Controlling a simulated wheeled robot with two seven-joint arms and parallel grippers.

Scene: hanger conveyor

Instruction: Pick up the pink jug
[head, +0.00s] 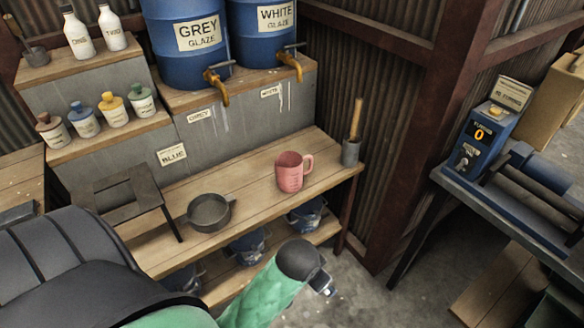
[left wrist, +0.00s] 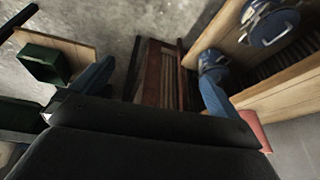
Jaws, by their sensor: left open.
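The pink jug (head: 290,174) stands upright on the wooden bench top, its handle to the right. My left gripper (head: 322,284) is in front of the bench, below and apart from the jug in the head view; its fingers are small there. In the left wrist view my left gripper (left wrist: 160,88) has its fingers spread wide, with nothing between them. A pinkish patch (left wrist: 258,132) shows at that view's right side, partly hidden by my gripper; I cannot tell whether it is the jug. My right gripper is in neither view.
A dark pan (head: 209,213) and a dark stool-like stand (head: 118,196) are left of the jug. A pot with a wooden handle (head: 351,150) stands to its right. Blue buckets (head: 247,246) sit on the lower shelf. Glaze barrels (head: 187,55) with taps stand behind.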

